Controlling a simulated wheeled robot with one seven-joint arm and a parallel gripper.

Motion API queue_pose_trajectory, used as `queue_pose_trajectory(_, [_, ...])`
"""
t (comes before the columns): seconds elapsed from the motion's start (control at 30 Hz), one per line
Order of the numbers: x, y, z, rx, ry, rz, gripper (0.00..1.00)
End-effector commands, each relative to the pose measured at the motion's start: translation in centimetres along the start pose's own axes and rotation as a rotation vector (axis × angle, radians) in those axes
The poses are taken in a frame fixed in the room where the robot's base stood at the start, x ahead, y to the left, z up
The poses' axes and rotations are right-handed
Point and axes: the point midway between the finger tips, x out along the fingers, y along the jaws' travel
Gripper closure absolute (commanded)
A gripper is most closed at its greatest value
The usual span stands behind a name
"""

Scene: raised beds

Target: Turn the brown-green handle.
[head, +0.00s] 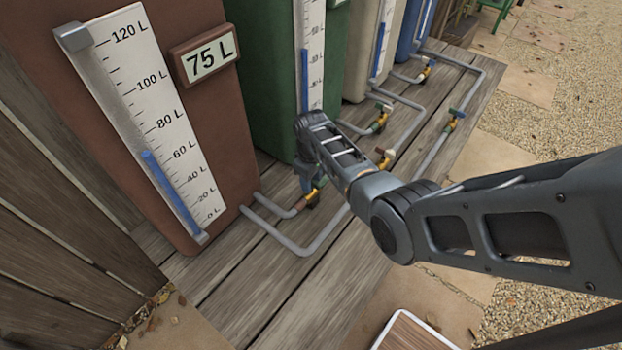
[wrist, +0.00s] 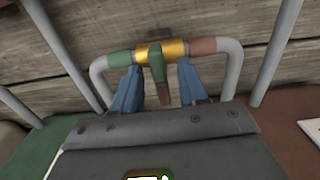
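The brown-green handle (wrist: 157,62) shows in the wrist view, green with a brown tip, on a brass valve (wrist: 172,49). The pipe has a green band left of the valve and a brown band right of it. My gripper (wrist: 159,76) is open, with one blue finger on each side of the handle and gaps visible between. In the head view my gripper (head: 309,184) is down at the valve on the pipe between the brown tank (head: 95,125) and the green tank (head: 262,60). My wrist hides most of the handle there.
The brown tank carries a gauge (head: 150,120) and a "75 L" sign (head: 205,55). Beige (head: 366,85) and blue (head: 410,30) tanks stand further back. Grey pipes (head: 300,249) with other valves (head: 384,158) run low over the wooden deck. Gravel lies at right.

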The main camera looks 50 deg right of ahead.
Motion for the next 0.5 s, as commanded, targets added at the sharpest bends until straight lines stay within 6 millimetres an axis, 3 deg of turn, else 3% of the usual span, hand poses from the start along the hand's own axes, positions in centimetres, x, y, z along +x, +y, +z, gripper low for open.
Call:
queue_pose_trajectory(0.27, [-0.3,0.0,0.0,-0.001,0.001,0.000,0.58])
queue_pose_trajectory(0.5, [-3.5,0.0,-0.1,-0.001,0.003,0.001,0.58])
